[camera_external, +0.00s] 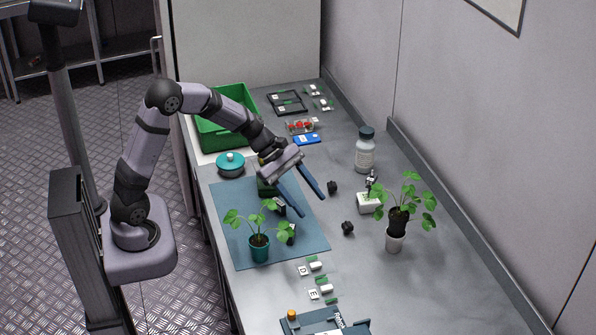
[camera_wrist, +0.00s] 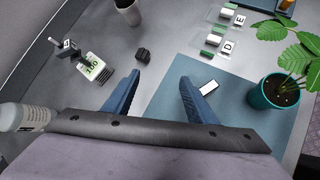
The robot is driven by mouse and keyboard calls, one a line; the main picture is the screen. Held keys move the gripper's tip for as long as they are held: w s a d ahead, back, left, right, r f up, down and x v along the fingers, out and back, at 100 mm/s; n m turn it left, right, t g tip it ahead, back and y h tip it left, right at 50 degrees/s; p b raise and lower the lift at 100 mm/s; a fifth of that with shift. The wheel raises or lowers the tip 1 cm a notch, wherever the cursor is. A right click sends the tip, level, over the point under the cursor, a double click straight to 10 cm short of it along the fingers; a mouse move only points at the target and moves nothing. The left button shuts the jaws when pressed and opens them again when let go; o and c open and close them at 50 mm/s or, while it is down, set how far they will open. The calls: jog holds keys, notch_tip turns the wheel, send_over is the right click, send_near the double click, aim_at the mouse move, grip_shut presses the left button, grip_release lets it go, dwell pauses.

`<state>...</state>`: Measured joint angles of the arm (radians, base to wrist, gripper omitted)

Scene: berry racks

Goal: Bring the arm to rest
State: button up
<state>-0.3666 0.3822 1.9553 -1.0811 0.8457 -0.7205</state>
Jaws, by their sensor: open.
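My gripper (camera_external: 308,195) is open, its two blue fingers spread apart above the blue mat (camera_external: 226,222) and its right edge. In the wrist view my gripper (camera_wrist: 160,88) shows nothing between its fingertips. A small white-topped item (camera_wrist: 208,87) lies on the mat just beyond the right finger. My arm reaches out bent over the bench from its base at the left.
Nearby are a white bottle (camera_external: 365,155), a small scale (camera_external: 368,203), black knobs (camera_external: 347,228), a teal lidded pot (camera_external: 230,165) and a green crate (camera_external: 207,138).

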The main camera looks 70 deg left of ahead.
jog(key=s+m+g+y, duration=0.1)
jog(key=s+m, duration=0.2)
jog(key=s, duration=0.2)
jog(key=s+f+m+g+y, duration=0.1)
jog(key=s+m+g, duration=0.1)
jog(key=s+m, duration=0.2)
jog(key=s+d+f+m+g+y+p, duration=0.1)
jog(key=s+m+g, duration=0.1)
jog(key=s, duration=0.4)
jog(key=shift+s+f+m, duration=0.2)
jog(key=shift+s+m, duration=0.1)
jog(key=shift+m, duration=0.4)
jog(key=s+m+y, duration=0.1)
jog(key=s+m, duration=0.2)
jog(key=s+f+m+y, duration=0.1)
jog(key=s+m, duration=0.2)
jog(key=m, duration=0.1)
jog(key=s+f+m+y, duration=0.1)
jog(key=s+m, duration=0.2)
jog(key=shift+s+a+f+g+b, duration=0.1)
jog(key=shift+s+a+g+b, duration=0.1)
jog(key=shift+s+g+b, duration=0.15)
jog(key=shift+a+m+y, duration=0.1)
jog(key=shift+m+y, duration=0.2)
jog(key=shift+m, duration=0.2)
jog(key=shift+s, duration=0.1)
